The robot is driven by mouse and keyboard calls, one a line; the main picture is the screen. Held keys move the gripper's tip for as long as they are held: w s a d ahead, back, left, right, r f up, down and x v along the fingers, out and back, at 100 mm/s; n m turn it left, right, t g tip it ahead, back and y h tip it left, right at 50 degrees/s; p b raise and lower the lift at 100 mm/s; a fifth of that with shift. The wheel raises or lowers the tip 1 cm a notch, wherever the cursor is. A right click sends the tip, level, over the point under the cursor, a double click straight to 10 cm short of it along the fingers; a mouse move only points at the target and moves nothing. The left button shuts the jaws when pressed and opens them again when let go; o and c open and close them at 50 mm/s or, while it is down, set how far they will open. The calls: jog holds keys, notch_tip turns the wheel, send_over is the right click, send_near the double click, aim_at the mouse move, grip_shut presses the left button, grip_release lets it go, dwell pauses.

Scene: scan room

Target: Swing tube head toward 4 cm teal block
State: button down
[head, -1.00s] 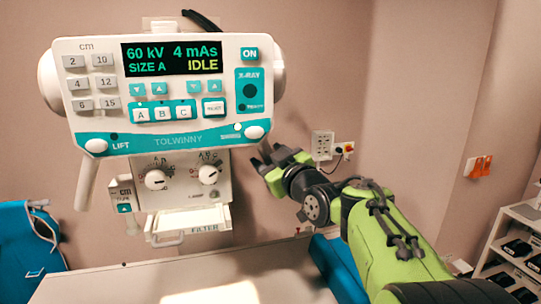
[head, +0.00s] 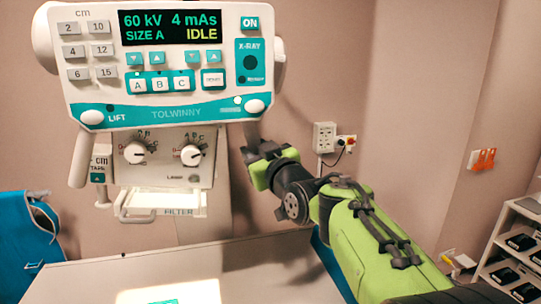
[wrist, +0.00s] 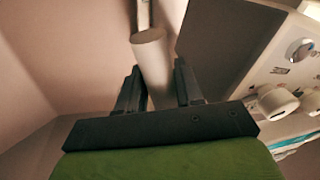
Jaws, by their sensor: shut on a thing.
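The white tube head (head: 88,62), with a teal-trimmed control panel reading IDLE, hangs at the upper left of the head view. Its left handle (head: 80,160) points down and is free. My gripper (head: 252,148) is at the panel's lower right corner. In the wrist view, a pale round handle (wrist: 150,58) stands between my two dark fingers (wrist: 158,88), and they are shut on it. A small teal patch (head: 165,301), likely the teal block, shows at the bottom edge of the head view, in the lit rectangle on the table; most of it is cut off.
The pale table (head: 80,280) lies below the tube head. A collimator box with dials (head: 165,158) hangs under the panel. A wall socket (head: 325,137) and a white shelf (head: 520,250) are at the right.

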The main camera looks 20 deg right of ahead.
jog(key=a+f+m+b, duration=0.1)
jog(key=a, duration=0.1)
jog(key=a+f+m+b, duration=0.1)
jog(key=a+f, duration=0.1)
jog(key=shift+a+b, duration=0.15)
jog(key=shift+b, duration=0.2)
jog(key=c, duration=1.1)
grip_release()
jog(key=shift+c, duration=0.2)
jog(key=o, duration=0.3)
jog(key=shift+a, duration=0.15)
jog(key=shift+r, duration=0.1)
